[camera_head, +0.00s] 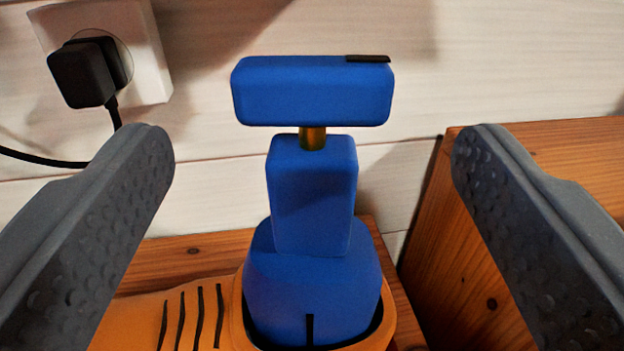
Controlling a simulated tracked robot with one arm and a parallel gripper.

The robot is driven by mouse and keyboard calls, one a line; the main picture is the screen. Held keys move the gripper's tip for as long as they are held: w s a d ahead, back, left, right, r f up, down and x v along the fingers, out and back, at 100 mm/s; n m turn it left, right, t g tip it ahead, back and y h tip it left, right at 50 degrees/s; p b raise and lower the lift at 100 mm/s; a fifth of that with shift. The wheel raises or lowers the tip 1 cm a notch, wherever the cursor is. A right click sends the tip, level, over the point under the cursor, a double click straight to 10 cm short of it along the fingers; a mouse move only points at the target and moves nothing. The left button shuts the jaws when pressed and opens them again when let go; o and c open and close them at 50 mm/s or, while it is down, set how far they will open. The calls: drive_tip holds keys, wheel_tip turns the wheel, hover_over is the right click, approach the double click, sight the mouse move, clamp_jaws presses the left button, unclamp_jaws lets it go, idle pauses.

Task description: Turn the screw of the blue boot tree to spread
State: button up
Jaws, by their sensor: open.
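The blue boot tree (312,200) stands upright in the middle of the camera view. Its lower body sits inside the opening of an orange boot (170,310) with dark stripes. On top is a wide blue crossbar handle (310,92) with a dark mark at its upper right. A short brass-coloured screw (312,138) shows between the handle and the block below. My gripper (312,140) is open, with one grey dimpled finger on each side of the boot tree. Neither finger touches the handle. The boot's lower part is out of view.
A pale plank wall (400,40) stands behind. A black plug (85,72) sits in a white socket (155,60) at upper left, its cable running left behind my left finger. A wooden furniture piece (450,270) stands at right. A wooden surface (200,246) lies behind the boot.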

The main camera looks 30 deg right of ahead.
drive_tip(key=v, duration=0.7)
drive_tip(key=shift+s, duration=0.2)
